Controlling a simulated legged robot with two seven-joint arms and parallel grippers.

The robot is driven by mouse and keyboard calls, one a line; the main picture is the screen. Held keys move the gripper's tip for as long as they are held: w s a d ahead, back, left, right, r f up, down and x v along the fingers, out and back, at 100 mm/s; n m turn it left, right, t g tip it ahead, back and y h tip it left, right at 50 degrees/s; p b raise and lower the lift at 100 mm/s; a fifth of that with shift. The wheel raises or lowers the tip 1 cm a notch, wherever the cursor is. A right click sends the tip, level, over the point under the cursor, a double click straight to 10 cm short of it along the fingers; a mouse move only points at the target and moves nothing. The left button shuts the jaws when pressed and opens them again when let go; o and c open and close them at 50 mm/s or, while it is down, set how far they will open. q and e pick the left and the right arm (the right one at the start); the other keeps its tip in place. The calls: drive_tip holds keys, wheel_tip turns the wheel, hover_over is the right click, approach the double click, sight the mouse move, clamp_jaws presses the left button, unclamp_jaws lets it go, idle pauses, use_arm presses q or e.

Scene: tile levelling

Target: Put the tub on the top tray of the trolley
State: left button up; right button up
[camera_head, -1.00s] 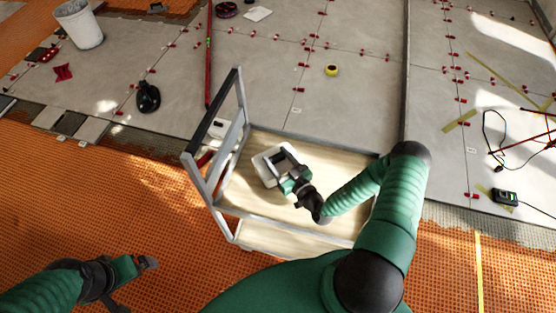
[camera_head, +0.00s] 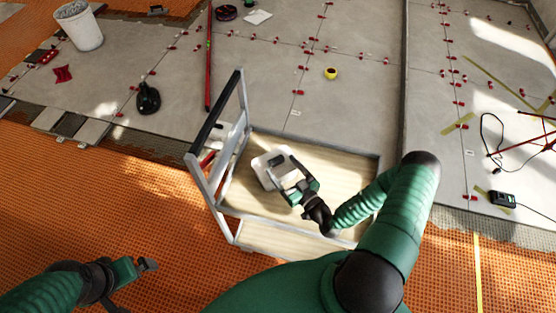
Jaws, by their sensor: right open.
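The white tub (camera_head: 262,173) is on the left part of the trolley's pale wooden top tray (camera_head: 345,176); it looks upright. My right gripper (camera_head: 284,170) is open, with its fingers over the right side of the tub. The gripper hides part of the tub, and I cannot tell whether the fingers touch it. My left gripper (camera_head: 138,286) is open and empty, low at the left over the orange floor.
The trolley's grey handle frame (camera_head: 232,98) rises at the tray's left end. A lower tray (camera_head: 280,240) shows beneath. Grey tiles with red clips lie behind, with a white bucket (camera_head: 80,28), a black tool (camera_head: 148,97) and yellow tape (camera_head: 331,73). The tray's right part is clear.

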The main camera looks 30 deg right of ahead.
drive_tip(key=s+a+r+n+g+y, duration=0.35)
drive_tip(key=a+n+y, duration=0.3)
drive_tip(key=n, duration=0.35)
drive_tip(key=s+a+r+n+g+y, duration=0.2)
drive_tip(key=s+a+n+g+y, duration=0.15)
drive_tip(key=a+n+y, duration=0.55)
drive_tip(key=s+a+n+g+h, duration=0.1)
drive_tip(key=s+n+g+h, duration=0.45)
drive_tip(key=n, duration=0.95)
drive_tip(key=s+n+g+h, duration=0.2)
drive_tip(key=s+n+g, duration=0.55)
drive_tip(key=n, duration=0.65)
drive_tip(key=w+d+r+n+t+h, duration=0.2)
drive_tip(key=w+r+n+h, duration=0.2)
drive_tip(key=n, duration=0.8)
drive_tip(key=w+d+r+n+t+h, duration=0.2)
drive_tip(key=w+d+r+n+h, duration=0.1)
drive_tip(key=n, duration=0.8)
wheel_tip(320, 180, up, 2)
drive_tip(key=shift+w+r+n+t+h, duration=0.3)
drive_tip(key=shift+w+n+h, duration=0.15)
drive_tip(key=shift+h, duration=0.25)
